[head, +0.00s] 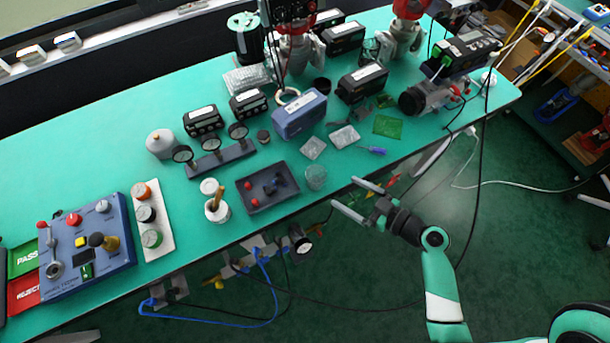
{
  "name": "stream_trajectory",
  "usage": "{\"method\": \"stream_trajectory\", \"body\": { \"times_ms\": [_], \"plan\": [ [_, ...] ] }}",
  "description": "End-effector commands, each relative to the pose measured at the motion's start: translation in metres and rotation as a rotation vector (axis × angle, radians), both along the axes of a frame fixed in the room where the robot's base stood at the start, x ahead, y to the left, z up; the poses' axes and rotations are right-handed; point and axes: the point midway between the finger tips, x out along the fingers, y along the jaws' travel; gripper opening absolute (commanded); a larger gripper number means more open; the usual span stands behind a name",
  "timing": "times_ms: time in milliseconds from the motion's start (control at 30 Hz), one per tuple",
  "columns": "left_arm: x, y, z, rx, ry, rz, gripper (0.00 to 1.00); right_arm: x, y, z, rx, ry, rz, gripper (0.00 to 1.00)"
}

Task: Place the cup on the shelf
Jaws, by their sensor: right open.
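A small clear cup (316,178) stands near the front edge of the green workbench (105,165), just right of a dark tray. My right gripper (344,191) is open and empty, just off the bench's front edge and right of the cup. Its two fingers point left toward the cup and do not touch it. Shelving (575,60) with items on it shows at the upper right, beyond the bench. I cannot tell whether it is the task's shelf. My left gripper is not in view.
The dark tray (262,203) holds small red and blue parts. A white pot (217,209) with a wooden handle stands left of it. A blue box (299,115) and silver packets (344,137) lie behind the cup. Cables hang over the bench's right end.

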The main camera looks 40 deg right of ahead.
Motion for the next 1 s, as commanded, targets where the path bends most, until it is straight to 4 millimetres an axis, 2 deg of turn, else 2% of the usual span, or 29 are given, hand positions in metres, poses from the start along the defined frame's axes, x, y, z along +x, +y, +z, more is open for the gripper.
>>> {"method": "stream_trajectory", "body": {
  "times_ms": [133,367,633,833,1000],
  "plan": [
    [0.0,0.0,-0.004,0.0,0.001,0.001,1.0,0.014,0.003,-0.006,-0.001,-0.001,0.01,1.0],
    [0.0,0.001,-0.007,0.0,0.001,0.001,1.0,0.054,0.008,-0.018,-0.003,-0.001,0.008,1.0],
    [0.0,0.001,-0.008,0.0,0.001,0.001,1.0,0.068,0.01,-0.023,-0.002,0.0,0.007,1.0],
    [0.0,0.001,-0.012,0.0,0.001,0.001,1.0,0.1,0.015,-0.034,-0.003,-0.001,0.008,1.0],
    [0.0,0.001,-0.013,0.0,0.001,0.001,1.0,0.111,0.016,-0.037,-0.001,0.0,0.006,1.0]
  ]
}}
